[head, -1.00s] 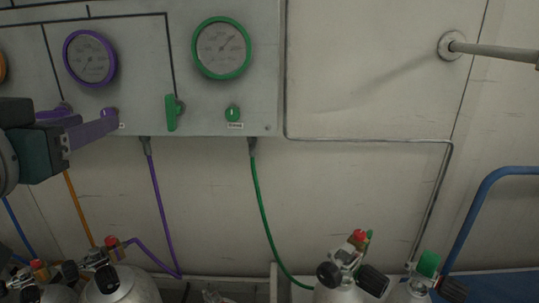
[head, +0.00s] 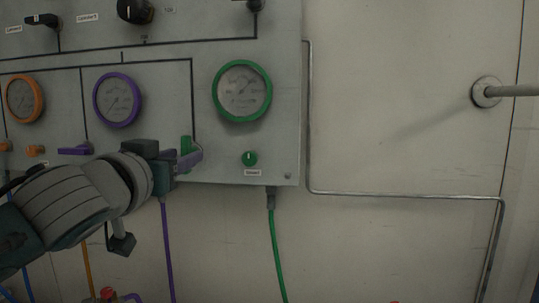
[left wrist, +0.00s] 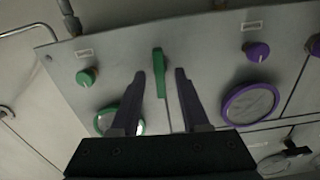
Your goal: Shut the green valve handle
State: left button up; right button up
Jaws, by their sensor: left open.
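The green valve handle (head: 186,144) stands upright on the grey panel, left of and below the green-ringed gauge (head: 242,90). My left gripper (head: 190,160) is at the handle and hides its lower part in the head view. In the left wrist view the green handle (left wrist: 159,71) lies between the two open fingertips of my left gripper (left wrist: 160,75), with a gap visible on each side. Whether a finger touches it I cannot tell. My right gripper is not in view.
A small green knob (head: 249,158) sits right of the handle. A purple valve handle (head: 75,149) and a purple-ringed gauge (head: 118,99) are to the left. A green hose (head: 276,250) hangs below the panel. The wall to the right carries a thin pipe (head: 400,195).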

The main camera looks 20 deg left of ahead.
pick_arm(q)
jog(key=shift+w+a, duration=0.1)
jog(key=shift+w, duration=0.25)
jog(key=shift+c, duration=0.4)
grip_shut()
